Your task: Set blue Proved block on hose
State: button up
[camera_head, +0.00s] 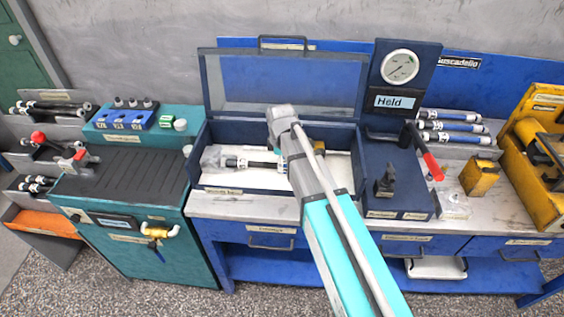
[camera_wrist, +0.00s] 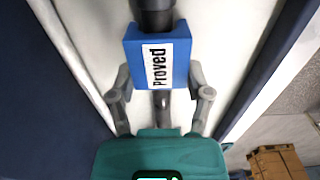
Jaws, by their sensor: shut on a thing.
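In the wrist view, the blue block (camera_wrist: 135,50) with a white "Proved" label sits between the two grey fingers of my gripper (camera_wrist: 160,78), which is shut on it. A dark hose (camera_wrist: 154,14) comes up to the block's far side, and a dark round piece shows on its near side. I cannot tell whether the block is seated around the hose or only in front of it. In the head view, a black hose with white bands (camera_head: 245,162) lies in the open case (camera_head: 222,190). My arm covers the right part of this hose; the block is not visible there.
The case's clear lid (camera_head: 225,85) stands open behind my arm. A gauge panel (camera_head: 402,75) marked "Held" and a red-handled lever (camera_head: 432,165) stand to the right. A teal cabinet (camera_head: 130,240) stands left. Dark case walls (camera_wrist: 45,90) flank my gripper.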

jog(key=o, duration=1)
jog(key=shift+c, duration=0.2)
